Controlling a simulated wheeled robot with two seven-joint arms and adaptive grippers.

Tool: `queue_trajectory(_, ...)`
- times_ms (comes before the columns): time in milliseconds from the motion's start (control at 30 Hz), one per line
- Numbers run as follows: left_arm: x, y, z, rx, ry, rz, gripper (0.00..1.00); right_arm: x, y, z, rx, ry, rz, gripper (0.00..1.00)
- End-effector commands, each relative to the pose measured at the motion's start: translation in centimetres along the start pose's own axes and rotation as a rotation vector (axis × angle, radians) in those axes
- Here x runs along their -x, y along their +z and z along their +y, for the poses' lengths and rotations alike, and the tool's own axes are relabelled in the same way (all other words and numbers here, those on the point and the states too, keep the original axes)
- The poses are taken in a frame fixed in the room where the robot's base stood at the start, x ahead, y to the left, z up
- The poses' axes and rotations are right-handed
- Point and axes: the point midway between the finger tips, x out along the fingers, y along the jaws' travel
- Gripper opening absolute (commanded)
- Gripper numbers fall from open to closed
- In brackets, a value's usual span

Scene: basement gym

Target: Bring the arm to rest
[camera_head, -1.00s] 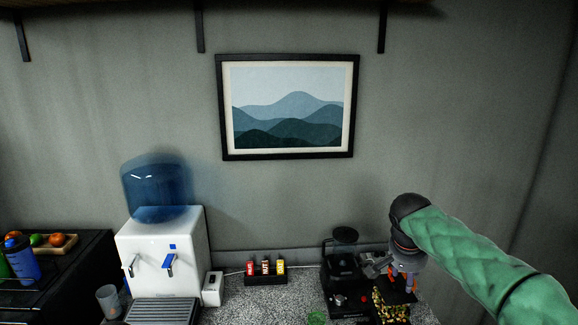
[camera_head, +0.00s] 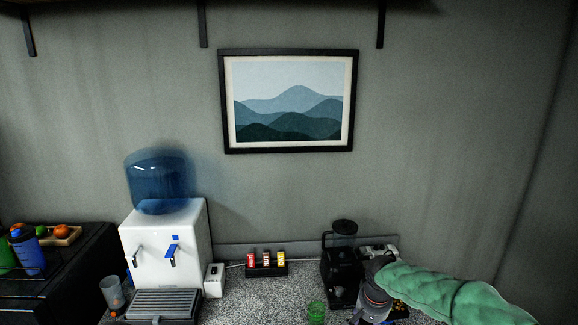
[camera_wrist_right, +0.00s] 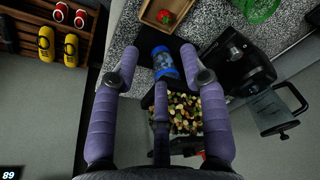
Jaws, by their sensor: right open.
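My right arm, in a green padded sleeve, comes in from the right in the head view. Its right gripper (camera_head: 370,308) is low over the counter, beside the black machine (camera_head: 340,268), its fingers mostly hidden. In the right wrist view the purple fingers of the gripper (camera_wrist_right: 160,62) are spread open, and nothing is seen held. My left gripper is not in view.
A white water dispenser (camera_head: 165,250) stands left, with a rack of small bottles (camera_head: 266,268) and a green cup (camera_head: 316,312) on the counter. The black machine also shows in the wrist view (camera_wrist_right: 238,65). A wooden shelf with yellow weights (camera_wrist_right: 46,42) stands below left. Grey floor is clear.

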Motion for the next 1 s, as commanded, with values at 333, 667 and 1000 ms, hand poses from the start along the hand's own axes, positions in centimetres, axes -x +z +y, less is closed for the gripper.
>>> queue_trajectory(333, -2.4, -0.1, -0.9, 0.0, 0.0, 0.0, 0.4, -18.8, 14.3, -2.2, 0.146, -0.196, -0.191, 0.45)
queue_trajectory(667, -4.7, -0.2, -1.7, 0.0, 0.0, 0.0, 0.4, -29.4, 31.7, 0.2, 0.149, -0.308, -0.283, 0.45)
queue_trajectory(1000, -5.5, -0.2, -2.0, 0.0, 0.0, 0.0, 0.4, -31.0, 39.4, 3.0, 0.148, -0.294, -0.289, 0.45)
